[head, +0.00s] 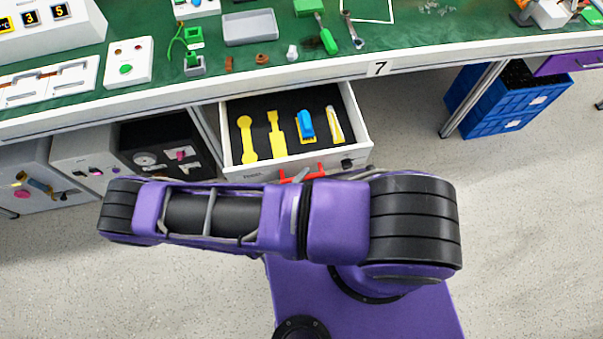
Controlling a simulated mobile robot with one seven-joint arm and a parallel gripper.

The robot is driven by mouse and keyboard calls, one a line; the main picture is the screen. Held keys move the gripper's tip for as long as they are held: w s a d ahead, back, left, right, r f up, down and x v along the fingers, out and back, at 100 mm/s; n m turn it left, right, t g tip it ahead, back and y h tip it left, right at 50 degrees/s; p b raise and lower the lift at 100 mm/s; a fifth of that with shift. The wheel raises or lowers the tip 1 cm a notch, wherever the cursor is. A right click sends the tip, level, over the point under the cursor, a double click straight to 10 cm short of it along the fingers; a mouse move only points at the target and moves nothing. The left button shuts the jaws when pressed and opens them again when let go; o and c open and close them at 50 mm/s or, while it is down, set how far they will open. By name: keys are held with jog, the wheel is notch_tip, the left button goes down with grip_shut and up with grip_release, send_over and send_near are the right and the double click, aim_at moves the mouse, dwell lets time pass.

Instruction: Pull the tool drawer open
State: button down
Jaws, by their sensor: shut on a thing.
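The tool drawer (353,116) stands pulled out from under the workbench, its dark inside showing. In it lie yellow tools (277,135), a blue-and-yellow item (306,125) and a yellow-and-white tube (334,126). My purple arm hides most of the gripper and the handle. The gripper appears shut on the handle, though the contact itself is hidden.
The green-topped workbench (400,28) carries a grey tray (250,27), a green-handled tool (327,38) and boxes at left. Dark and grey units (160,148) stand under the bench at left. Blue crates (510,100) stand under it at right, beside a metal leg (470,100). Floor at right is clear.

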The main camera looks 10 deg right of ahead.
jog(key=c, duration=0.8)
grip_release()
jog(key=shift+c, duration=0.2)
jog(key=b+v, duration=0.1)
jog(key=v, duration=1.6)
jog(key=shift+s, duration=0.2)
jog(key=shift+a, duration=0.15)
